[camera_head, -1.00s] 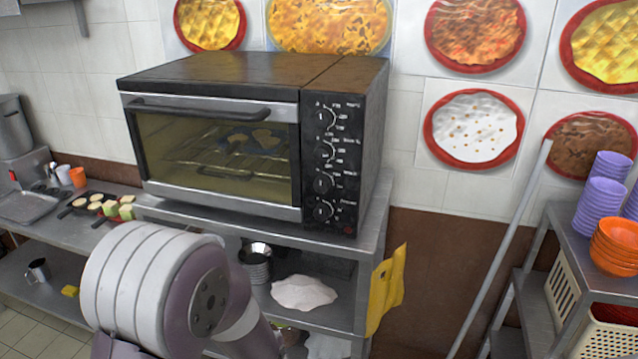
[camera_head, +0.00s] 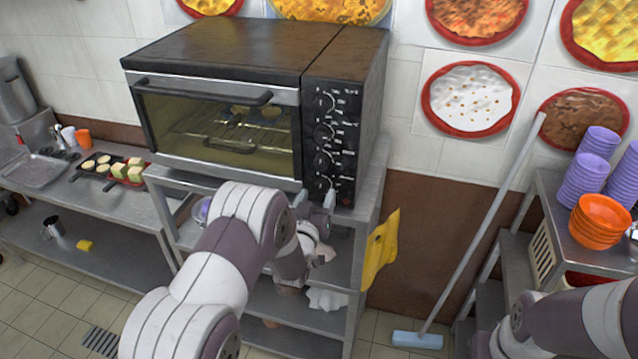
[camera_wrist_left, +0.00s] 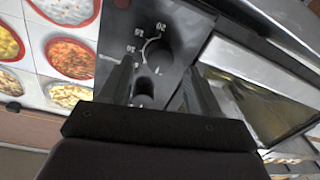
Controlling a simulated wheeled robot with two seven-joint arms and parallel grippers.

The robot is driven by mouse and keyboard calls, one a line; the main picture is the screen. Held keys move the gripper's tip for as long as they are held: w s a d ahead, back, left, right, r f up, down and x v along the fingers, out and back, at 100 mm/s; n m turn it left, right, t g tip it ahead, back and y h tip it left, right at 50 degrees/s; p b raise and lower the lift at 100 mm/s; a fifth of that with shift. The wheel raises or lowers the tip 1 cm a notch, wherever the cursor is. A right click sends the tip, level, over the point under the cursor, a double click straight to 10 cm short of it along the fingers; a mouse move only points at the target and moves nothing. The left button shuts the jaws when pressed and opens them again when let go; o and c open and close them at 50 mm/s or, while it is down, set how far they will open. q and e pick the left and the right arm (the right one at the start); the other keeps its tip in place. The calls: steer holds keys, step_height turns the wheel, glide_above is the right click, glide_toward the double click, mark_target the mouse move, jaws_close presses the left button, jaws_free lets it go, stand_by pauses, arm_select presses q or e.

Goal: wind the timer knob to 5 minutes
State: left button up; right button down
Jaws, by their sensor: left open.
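The black oven's control panel has a column of knobs, and the lowest, the timer knob (camera_head: 322,184), is close to my left gripper (camera_head: 315,202). In the left wrist view, the dark timer knob (camera_wrist_left: 159,57) has white dial numbers beside it. My left gripper (camera_wrist_left: 157,72) is open, its two fingers on either side of the knob's front. I cannot tell whether they touch it. A smaller dark rounded part (camera_wrist_left: 144,94) shows between the fingers. The pointer's exact setting is unclear. My right arm is at the lower right, its gripper out of view.
The oven (camera_head: 220,70) stands on a metal shelf unit (camera_head: 371,190), with a yellow cloth (camera_head: 381,250) hanging at its right side. Purple and orange bowls (camera_head: 597,222) stand on the right rack.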

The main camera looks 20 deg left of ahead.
mark_target(322, 186)
arm_select(q)
steer(key=shift+w, duration=1.2)
steer(key=c, duration=1)
steer(key=shift+f+m+b, duration=0.2)
steer(key=shift+m+b, duration=0.2)
steer(key=shift+b, duration=0.2)
steer(key=shift+c, duration=0.2)
steer(key=m+b, duration=0.6)
steer(key=b, duration=0.2)
steer(key=shift+f, duration=0.1)
steer(key=shift+r+m+b, duration=0.2)
steer(key=shift+m+b, duration=0.7)
steer(key=shift+b, duration=0.15)
